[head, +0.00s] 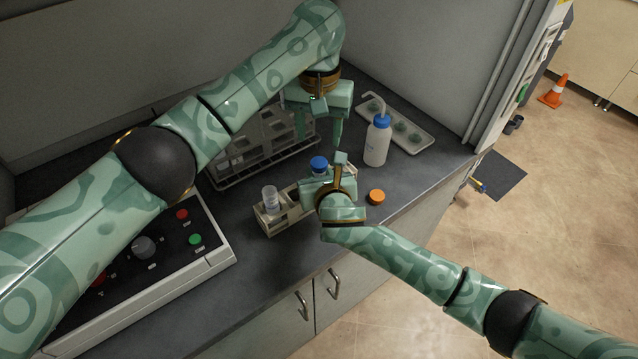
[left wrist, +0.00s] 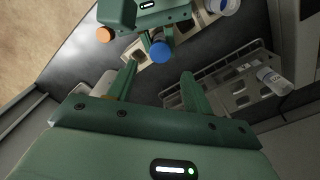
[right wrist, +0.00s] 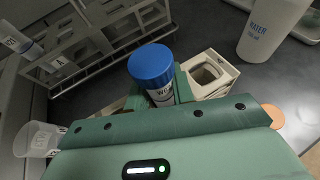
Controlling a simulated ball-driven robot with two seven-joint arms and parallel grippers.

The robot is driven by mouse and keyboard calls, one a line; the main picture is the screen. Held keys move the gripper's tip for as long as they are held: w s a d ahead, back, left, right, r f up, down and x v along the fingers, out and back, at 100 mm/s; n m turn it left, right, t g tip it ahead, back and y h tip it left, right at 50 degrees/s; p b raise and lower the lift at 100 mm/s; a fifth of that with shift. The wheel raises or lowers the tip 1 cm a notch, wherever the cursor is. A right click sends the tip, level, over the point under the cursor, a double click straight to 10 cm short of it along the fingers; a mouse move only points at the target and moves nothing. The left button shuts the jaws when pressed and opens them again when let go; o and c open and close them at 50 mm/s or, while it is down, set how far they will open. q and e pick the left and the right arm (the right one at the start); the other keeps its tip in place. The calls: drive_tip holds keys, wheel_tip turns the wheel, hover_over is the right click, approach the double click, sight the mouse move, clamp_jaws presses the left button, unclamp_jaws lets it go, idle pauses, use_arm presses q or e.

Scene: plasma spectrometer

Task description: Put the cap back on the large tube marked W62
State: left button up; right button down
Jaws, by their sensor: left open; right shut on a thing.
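The tube marked W6-something, its last character unclear, stands upright in the small beige rack (head: 297,212) and shows in the right wrist view (right wrist: 163,95). A blue cap (right wrist: 151,64) sits on its top; how firmly, I cannot tell. The cap also shows in the head view (head: 319,163) and left wrist view (left wrist: 160,49). My right gripper (right wrist: 156,92) is shut on this tube below the cap. My left gripper (head: 319,138) is open and empty above the blue cap, apart from it. An orange cap (head: 376,197) lies on the bench, right of the rack.
An uncapped clear tube (head: 270,198) stands in the small rack's left end. A wire rack (head: 226,183) with a tube is behind. A wash bottle (head: 377,142) and a tray (head: 424,136) stand right. A control panel (head: 215,255) is at left.

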sight(319, 162)
use_arm(q)
drive_tip(key=shift+r+n, duration=0.4)
drive_tip(key=shift+r, duration=0.05)
drive_tip(key=shift+f, duration=4.05)
drive_tip(key=c, duration=1.1)
drive_tip(key=shift+o, duration=0.2)
